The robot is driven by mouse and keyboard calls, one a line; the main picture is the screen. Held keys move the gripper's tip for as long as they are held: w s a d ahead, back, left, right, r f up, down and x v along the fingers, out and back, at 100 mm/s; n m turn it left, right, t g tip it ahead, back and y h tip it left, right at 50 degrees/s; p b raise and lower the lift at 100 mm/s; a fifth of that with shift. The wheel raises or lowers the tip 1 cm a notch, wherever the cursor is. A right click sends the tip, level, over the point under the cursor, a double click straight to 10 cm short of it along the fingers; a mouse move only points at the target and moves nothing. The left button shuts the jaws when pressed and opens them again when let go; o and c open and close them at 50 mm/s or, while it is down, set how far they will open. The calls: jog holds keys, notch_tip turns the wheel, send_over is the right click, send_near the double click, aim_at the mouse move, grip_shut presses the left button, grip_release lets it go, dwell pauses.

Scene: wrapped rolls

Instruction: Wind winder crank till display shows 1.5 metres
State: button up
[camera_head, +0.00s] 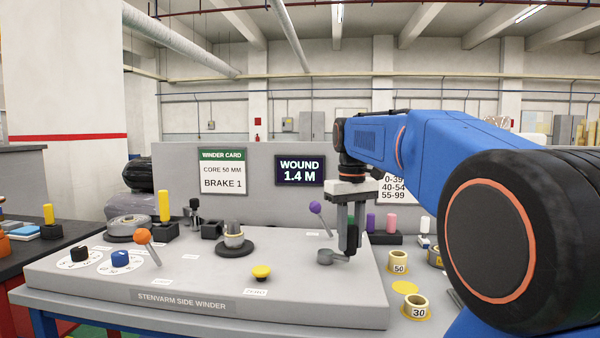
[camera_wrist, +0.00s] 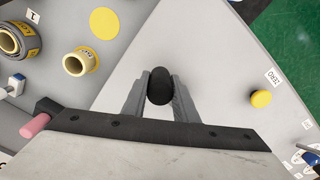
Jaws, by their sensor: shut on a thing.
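The grey side winder (camera_head: 100,285) fills the table top. Its dark display (camera_head: 299,171) reads "WOUND 1.4 M". The grey crank (camera_head: 331,257) is at the right of the winder's top face. My gripper (camera_head: 349,238) points down over the crank. It is shut on the black crank knob, which shows between the two fingers in the wrist view (camera_wrist: 160,86). In the wrist view the crank arm is hidden below the knob. A core (camera_head: 234,235) stands on a dark round base left of the crank.
A yellow ZERO button (camera_head: 261,271) sits front left of the crank. A purple-knobbed lever (camera_head: 316,207) stands behind it, and an orange-knobbed lever (camera_head: 144,238) far left. Rolls marked 50 (camera_head: 398,263) and 30 (camera_head: 416,306) stand right of the winder.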

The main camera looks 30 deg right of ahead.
jog(key=shift+w+d, duration=0.9)
jog(key=shift+w, duration=0.25)
jog(key=shift+w+d, duration=0.25)
jog(key=shift+w, duration=0.3)
jog(key=o, duration=1.7)
jog(key=shift+o, duration=0.2)
notch_tip(320, 180, up, 10)
jog(key=shift+s, duration=0.1)
